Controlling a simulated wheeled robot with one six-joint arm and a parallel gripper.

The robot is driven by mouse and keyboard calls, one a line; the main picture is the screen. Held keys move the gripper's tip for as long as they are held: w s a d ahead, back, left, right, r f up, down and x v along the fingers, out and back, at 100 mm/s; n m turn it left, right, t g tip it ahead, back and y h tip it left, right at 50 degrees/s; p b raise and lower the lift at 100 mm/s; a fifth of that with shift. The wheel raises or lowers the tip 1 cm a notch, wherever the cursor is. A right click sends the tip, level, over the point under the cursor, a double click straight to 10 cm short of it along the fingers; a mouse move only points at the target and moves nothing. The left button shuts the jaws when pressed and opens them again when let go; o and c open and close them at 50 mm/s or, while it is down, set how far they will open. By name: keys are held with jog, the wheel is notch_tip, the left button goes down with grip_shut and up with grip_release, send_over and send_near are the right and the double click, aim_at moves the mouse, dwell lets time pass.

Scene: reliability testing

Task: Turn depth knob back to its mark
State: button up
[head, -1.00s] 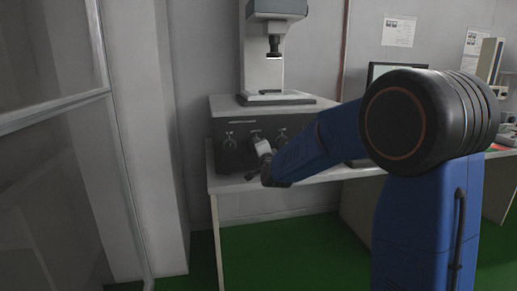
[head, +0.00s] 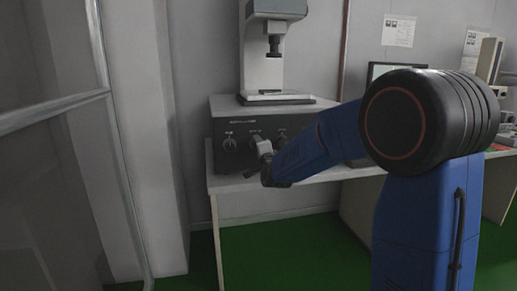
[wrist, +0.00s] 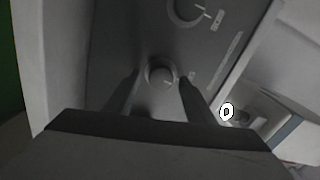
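A machine with a dark front panel (head: 240,160) stands on the table and carries a row of knobs. The left knob (head: 229,143) is clear in the head view; the right knob (head: 281,135) is partly visible above my arm. My gripper (head: 262,146) is at the middle knob, which it mostly covers there. In the wrist view, a round knob (wrist: 160,75) with a light mark line lies between the two fingers of my open gripper (wrist: 159,77), with a small gap on each side.
Another knob (wrist: 187,9) with a white mark is at the top of the wrist view. A microscope-like column (head: 264,60) stands on the machine. A monitor (head: 390,70) is behind my arm. A glazed frame (head: 60,112) stands at left. Green floor is open below the table (head: 300,183).

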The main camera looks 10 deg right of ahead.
jog(key=s, duration=1.7)
jog(key=shift+s, duration=0.2)
jog(key=s+d+f+n+g, duration=0.2)
jog(key=s+f+n+g, duration=0.2)
jog(key=s, duration=0.8)
jog(key=s+d+f+n+g, duration=0.2)
jog(key=s+f+n+g, duration=0.2)
jog(key=s, duration=0.9)
jog(key=s+d+f+n+g, duration=0.3)
jog(key=s+f+n+g, duration=0.2)
jog(key=s, duration=0.8)
jog(key=n, duration=0.2)
jog(key=shift+s+f+n, duration=0.2)
jog(key=shift+f+n, duration=0.15)
jog(key=shift+n, duration=0.05)
jog(key=shift+w, duration=0.1)
jog(key=shift+c, duration=0.5)
